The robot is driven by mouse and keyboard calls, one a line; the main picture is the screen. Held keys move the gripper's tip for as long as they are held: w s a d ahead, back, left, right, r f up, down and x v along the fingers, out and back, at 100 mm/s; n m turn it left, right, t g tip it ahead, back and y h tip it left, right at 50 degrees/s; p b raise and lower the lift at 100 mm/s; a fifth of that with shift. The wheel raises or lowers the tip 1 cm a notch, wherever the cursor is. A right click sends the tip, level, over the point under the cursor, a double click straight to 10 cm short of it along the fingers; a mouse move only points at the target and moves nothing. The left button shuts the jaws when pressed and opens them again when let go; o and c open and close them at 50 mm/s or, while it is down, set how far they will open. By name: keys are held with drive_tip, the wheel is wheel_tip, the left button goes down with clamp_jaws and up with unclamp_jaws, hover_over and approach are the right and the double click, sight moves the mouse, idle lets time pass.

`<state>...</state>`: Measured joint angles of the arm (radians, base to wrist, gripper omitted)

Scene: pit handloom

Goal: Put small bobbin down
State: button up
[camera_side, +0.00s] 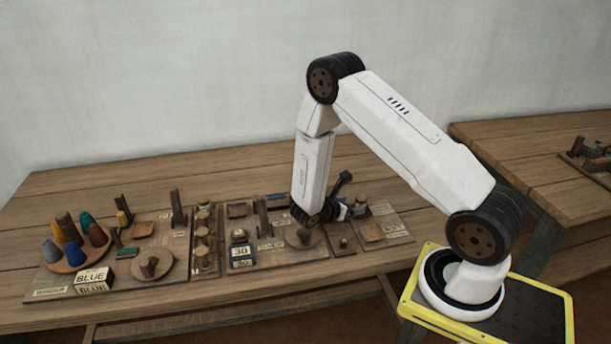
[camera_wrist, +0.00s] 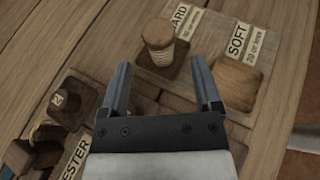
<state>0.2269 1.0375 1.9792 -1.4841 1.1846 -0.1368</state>
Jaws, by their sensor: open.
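A small bobbin (camera_wrist: 158,38) with a pale wooden top and cream thread stands upright on a dark square pad (camera_wrist: 176,72) beside a label that reads partly "ARD". In the side view, what looks like the same bobbin (camera_side: 360,202) stands at the right of the board. My gripper (camera_wrist: 160,66) is open, with nothing between its fingers. In the wrist view the bobbin appears just beyond the fingertips, apart from them. My gripper (camera_side: 338,211) is low over the board in the side view, and its fingers are partly hidden there.
A shallow wooden tray (camera_wrist: 237,82) lies beside the "SOFT" label (camera_wrist: 240,40). A dark pad with a small marked piece (camera_wrist: 64,103) is at left. In the side view, several coloured cones, a "BLUE" box (camera_side: 94,278) and upright posts fill the left. Bare table (camera_side: 90,190) lies behind.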

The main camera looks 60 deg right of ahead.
drive_tip(key=v, duration=0.6)
drive_tip(key=shift+a+r, duration=0.15)
drive_tip(key=shift+a, duration=0.1)
drive_tip(key=shift+w, duration=0.1)
idle(0.3)
drive_tip(key=shift+s+a+r+m+y, duration=0.3)
drive_tip(key=shift+m+y, duration=0.1)
drive_tip(key=s+a+r+m+t+y, duration=0.1)
drive_tip(key=a+r+m+t+y, duration=0.2)
drive_tip(key=a+r+m+y, duration=0.2)
drive_tip(key=s+a+r+m+t+y, duration=0.2)
drive_tip(key=a+r+m+y, duration=0.4)
drive_tip(key=a+m, duration=0.3)
drive_tip(key=a+t+y, duration=0.1)
drive_tip(key=a, duration=0.2)
drive_tip(key=shift+s+a, duration=0.2)
drive_tip(key=shift+s, duration=0.05)
